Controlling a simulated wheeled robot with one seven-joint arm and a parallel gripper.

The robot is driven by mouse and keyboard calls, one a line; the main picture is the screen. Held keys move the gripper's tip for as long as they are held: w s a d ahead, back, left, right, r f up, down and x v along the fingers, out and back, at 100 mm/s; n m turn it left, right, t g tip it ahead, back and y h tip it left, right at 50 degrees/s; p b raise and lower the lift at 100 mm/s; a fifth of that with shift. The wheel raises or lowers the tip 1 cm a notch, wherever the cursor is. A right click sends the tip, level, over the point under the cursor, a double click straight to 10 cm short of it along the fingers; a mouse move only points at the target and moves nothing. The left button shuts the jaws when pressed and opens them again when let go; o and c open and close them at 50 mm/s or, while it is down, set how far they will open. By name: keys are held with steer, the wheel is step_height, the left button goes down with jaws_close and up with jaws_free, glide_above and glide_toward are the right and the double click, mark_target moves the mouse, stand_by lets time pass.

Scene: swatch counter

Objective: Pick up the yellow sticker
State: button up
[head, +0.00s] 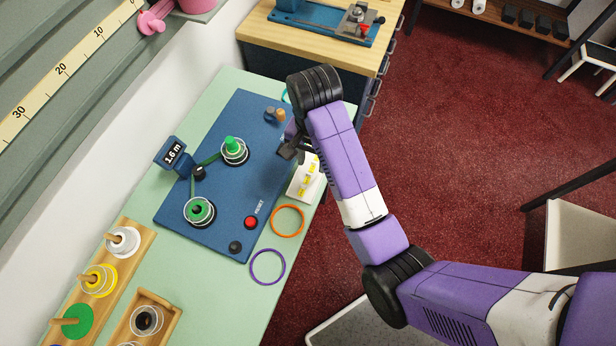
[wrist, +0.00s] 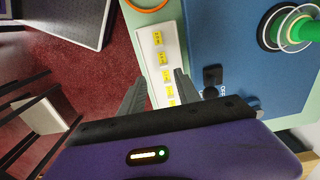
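Several small yellow stickers (wrist: 158,40) sit in a row on a white strip (wrist: 146,50). In the head view, the yellow stickers (head: 311,169) and white strip (head: 298,190) are at the counter's right edge, partly hidden by my arm. My gripper (wrist: 162,72) is open, its two dark fingers apart on either side of the strip in the wrist view. Nothing shows held between them. In the head view my gripper (head: 289,150) is beside the strip's upper left. Its height above the strip is hard to tell. The nearest end of the strip is hidden behind my gripper body.
A blue board (head: 178,218) with green spools and a red button (head: 251,222) lies left of the strip. An orange ring (head: 274,219) and a purple ring (head: 254,274) lie nearby on the green counter (head: 218,318). Red floor lies to the right.

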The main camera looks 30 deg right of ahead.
mark_target(309, 177)
steer(key=shift+w+a+f+p, duration=0.1)
steer(key=shift+a+f+p, duration=0.1)
steer(key=shift+f, duration=1.3)
steer(key=shift+w+a+f+p, duration=0.1)
steer(key=shift+a+f, duration=0.1)
steer(key=shift+f, duration=1.3)
jaws_close()
